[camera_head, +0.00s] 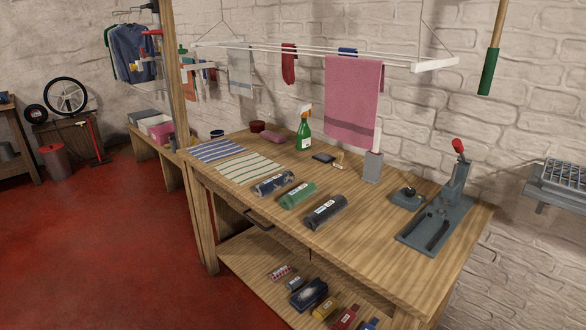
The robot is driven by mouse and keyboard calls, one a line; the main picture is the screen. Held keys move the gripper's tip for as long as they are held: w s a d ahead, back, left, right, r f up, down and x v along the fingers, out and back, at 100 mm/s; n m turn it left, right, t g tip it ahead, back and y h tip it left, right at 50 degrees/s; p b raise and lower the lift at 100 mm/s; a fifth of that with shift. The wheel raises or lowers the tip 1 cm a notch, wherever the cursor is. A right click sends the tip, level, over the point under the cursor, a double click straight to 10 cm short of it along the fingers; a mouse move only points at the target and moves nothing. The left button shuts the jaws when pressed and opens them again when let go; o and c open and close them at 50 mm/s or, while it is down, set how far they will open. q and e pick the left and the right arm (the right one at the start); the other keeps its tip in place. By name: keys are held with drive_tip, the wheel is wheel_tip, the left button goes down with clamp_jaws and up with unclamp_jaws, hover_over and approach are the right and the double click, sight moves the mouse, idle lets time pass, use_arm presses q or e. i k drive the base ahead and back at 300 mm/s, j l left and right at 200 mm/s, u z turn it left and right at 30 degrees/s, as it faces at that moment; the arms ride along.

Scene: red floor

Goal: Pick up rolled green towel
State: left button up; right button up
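The rolled green towel (297,195) lies on the wooden workbench, with a pale label on its top. It lies between a rolled dark blue patterned towel (273,184) on its left and a rolled dark grey towel (325,212) on its right. The three rolls lie near the bench's front edge, a little apart from each other. Neither of my grippers shows in the head view.
The workbench (372,255) has clear top at front right. Flat striped towels (216,150), a green spray bottle (303,130), a grey holder (372,167) and a grey lever press (440,215) stand around. A drying rack (436,65) with a pink towel (352,100) hangs above. Red floor (110,230) is open at left.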

sight(288, 200)
drive_tip(key=i, duration=1.2)
